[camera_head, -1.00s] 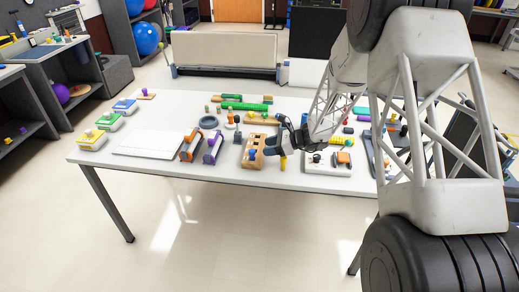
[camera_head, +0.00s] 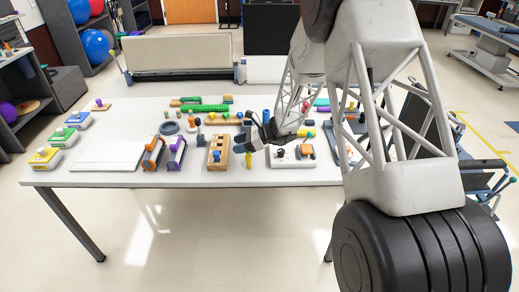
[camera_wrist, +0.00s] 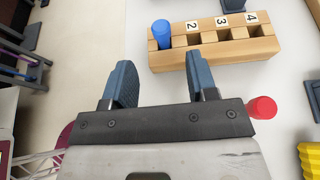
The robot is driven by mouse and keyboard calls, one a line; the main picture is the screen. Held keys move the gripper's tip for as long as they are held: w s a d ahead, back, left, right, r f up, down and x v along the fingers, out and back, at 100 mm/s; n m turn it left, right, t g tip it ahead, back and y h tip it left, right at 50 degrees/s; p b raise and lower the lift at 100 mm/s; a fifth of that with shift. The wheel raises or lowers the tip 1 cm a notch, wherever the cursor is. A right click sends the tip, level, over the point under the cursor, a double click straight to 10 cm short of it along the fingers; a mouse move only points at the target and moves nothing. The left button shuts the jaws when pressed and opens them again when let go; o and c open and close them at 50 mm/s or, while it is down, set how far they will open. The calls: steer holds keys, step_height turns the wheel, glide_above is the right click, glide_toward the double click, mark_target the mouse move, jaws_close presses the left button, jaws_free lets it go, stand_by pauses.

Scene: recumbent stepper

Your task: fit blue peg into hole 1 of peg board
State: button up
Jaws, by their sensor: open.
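The wooden peg board (camera_wrist: 221,55) lies in the upper part of the wrist view, with labels 2, 3 and 4 visible beside its openings. The blue peg (camera_wrist: 161,33) stands at the board's left end, beside label 2, apparently in the end opening. How deep it sits I cannot tell, and no label 1 is visible. In the head view the board (camera_head: 213,163) is near the table's front edge, with the blue peg (camera_head: 216,155) on it. My gripper (camera_wrist: 162,75) is open and empty, its fingers short of the peg and not touching it.
A red-topped peg (camera_wrist: 262,107) stands just right of my gripper, and a yellow block (camera_wrist: 309,158) is at lower right. In the head view, a purple holder (camera_head: 176,154) is left of the board and a white fixture (camera_head: 292,157) right of it.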

steer(key=s+d+r+n+g+h, duration=0.1)
steer(key=s+d+r+n+h, duration=0.3)
steer(key=s+r, duration=0.65)
steer(key=s+d+r+n+h, duration=0.2)
steer(key=s+d+r+n, duration=0.45)
steer(key=s+r, duration=0.35)
steer(key=s+d+r+n+t+h, duration=0.1)
steer(key=s+d, duration=0.3)
steer(key=s, duration=0.5)
steer(key=s+d+r+n+t+h, duration=0.1)
steer(key=s+d+n+h, duration=0.3)
steer(key=s, duration=0.5)
steer(key=s+d+r+n+t+h, duration=0.1)
steer(key=s+d+r+n+h, duration=0.1)
steer(key=s+d, duration=0.4)
steer(key=s+r, duration=0.1)
steer(key=s, duration=0.2)
steer(key=shift+r+t+h, duration=0.25)
steer(key=shift+t+h, duration=0.05)
steer(key=shift+h, duration=0.1)
